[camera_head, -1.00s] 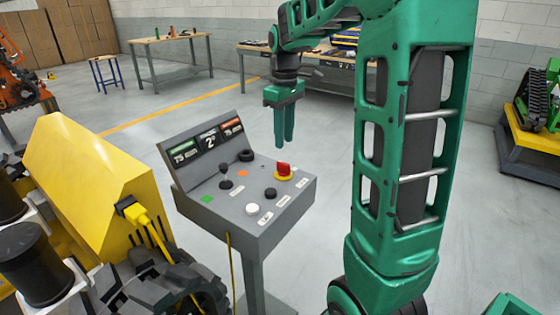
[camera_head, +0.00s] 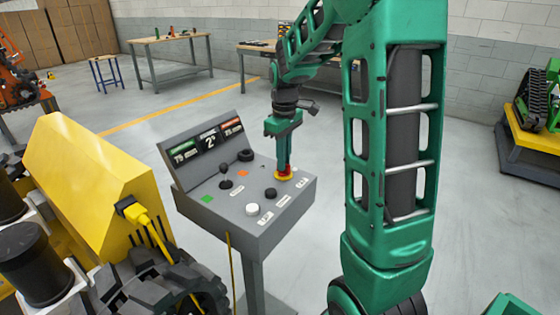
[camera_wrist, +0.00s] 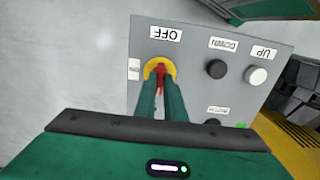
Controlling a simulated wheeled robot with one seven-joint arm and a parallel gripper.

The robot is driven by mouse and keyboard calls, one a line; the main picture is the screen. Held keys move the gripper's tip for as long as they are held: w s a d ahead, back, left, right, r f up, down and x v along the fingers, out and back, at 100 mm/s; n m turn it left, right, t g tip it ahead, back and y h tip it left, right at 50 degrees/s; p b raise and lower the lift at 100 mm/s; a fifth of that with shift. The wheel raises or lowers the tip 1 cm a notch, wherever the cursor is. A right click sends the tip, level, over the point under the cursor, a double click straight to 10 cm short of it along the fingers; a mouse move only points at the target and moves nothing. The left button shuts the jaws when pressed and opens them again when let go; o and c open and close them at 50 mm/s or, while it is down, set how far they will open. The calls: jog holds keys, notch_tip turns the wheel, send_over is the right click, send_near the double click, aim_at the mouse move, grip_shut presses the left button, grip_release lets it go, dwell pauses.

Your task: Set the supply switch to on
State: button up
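The supply switch appears to be the red rotary knob (camera_head: 289,171) on a yellow ring (camera_head: 285,177) at the right of the grey control panel (camera_head: 240,222). In the wrist view the red knob (camera_wrist: 160,76) shows between my gripper's two green fingers, inside the yellow ring (camera_wrist: 152,65). An OFF label (camera_wrist: 165,33) lies beside the ring, and a smaller label (camera_wrist: 134,70) is too small to read surely. My gripper (camera_head: 284,168) is down at the knob with its fingers on either side. Whether they press on it is hidden. The fingers hide much of the knob.
Black buttons (camera_wrist: 216,69) and a white button (camera_wrist: 257,76) sit close by on the panel. A yellow machine (camera_head: 95,190) stands left of the panel.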

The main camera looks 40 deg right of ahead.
grip_shut()
jog(key=shift+a, duration=0.4)
jog(key=shift+d, duration=0.25)
jog(key=shift+m, duration=0.4)
jog(key=m, duration=0.3)
jog(key=shift+d+m, duration=0.1)
jog(key=shift+m, duration=0.2)
jog(key=m, duration=0.4)
jog(key=shift+m, duration=0.3)
jog(key=m, duration=0.4)
jog(key=shift+m, duration=0.3)
jog(key=shift+d+m, duration=0.1)
jog(key=shift+m, duration=2)
